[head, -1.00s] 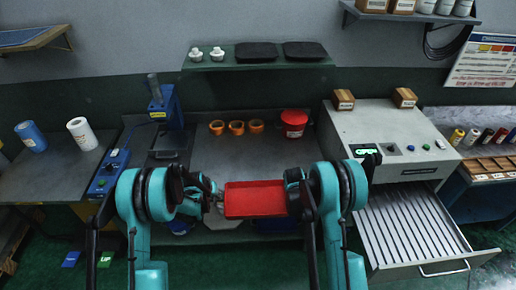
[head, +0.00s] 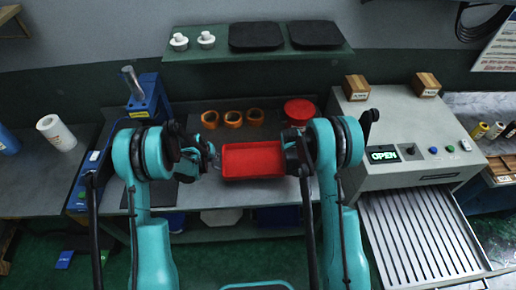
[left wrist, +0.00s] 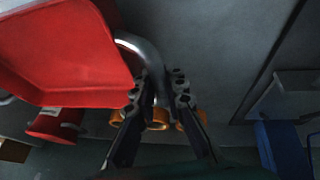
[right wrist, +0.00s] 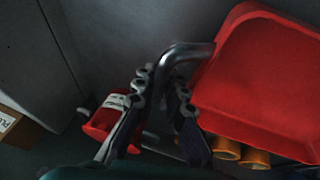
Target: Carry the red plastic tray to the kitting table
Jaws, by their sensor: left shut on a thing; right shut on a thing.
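The red plastic tray (head: 252,160) is level and looks empty, in front of my body and over the grey table (head: 185,205). My left gripper (head: 213,156) is shut on the metal handle at the tray's left end. That bent handle (left wrist: 143,50) runs between the fingers (left wrist: 160,92) in the left wrist view. My right gripper (head: 293,160) is at the tray's right end. In the right wrist view its fingers (right wrist: 165,88) are shut on the other metal handle (right wrist: 185,50). I cannot tell whether the tray's underside touches the table.
Several orange rings (head: 233,118) and a red round container (head: 299,110) stand behind the tray. A blue press (head: 148,105) is left. A shelf (head: 190,52) with black pads hangs above.

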